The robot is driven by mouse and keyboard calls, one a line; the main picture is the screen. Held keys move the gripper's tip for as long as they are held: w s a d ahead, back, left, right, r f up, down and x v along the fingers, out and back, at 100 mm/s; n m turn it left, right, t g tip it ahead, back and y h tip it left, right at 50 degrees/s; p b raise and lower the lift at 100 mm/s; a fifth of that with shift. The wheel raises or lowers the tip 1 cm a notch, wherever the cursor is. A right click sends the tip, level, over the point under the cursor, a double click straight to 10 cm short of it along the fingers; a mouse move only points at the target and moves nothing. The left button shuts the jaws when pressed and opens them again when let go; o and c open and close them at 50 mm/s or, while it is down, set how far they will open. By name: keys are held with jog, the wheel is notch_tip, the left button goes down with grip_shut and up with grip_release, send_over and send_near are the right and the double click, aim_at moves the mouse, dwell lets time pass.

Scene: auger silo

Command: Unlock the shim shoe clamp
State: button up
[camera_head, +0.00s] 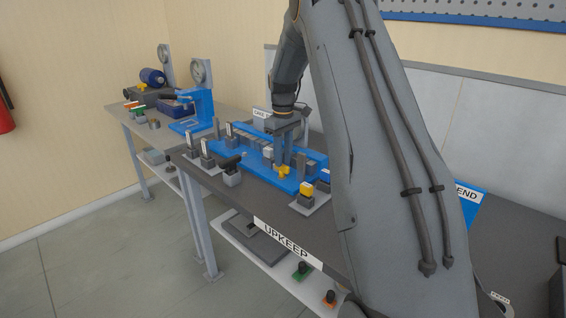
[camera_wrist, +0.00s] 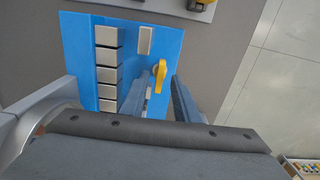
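A yellow lever (camera_head: 284,171), which looks like the clamp's handle, sits on the blue fixture plate (camera_head: 252,165) on the UPKEEP bench. The lever (camera_wrist: 160,74) also shows in the wrist view, near the right edge of the blue plate (camera_wrist: 78,40). My gripper (camera_head: 284,162) points down over the plate, close to the lever. In the wrist view the two fingers of my gripper (camera_wrist: 157,82) stand apart with the lever showing between them. I cannot tell whether either finger touches it. The lower part of the clamp is partly hidden by the left finger.
A row of grey blocks (camera_wrist: 107,55) lies on the plate left of the lever. A yellow-topped block (camera_head: 307,188) and a dark-handled part (camera_head: 231,164) stand near the bench's front edge. My arm hides the bench's right part. A second bench (camera_head: 140,125) stands at the left.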

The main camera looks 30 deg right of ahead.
jog(key=shift+r+b, duration=0.65)
jog(key=shift+r, duration=2.15)
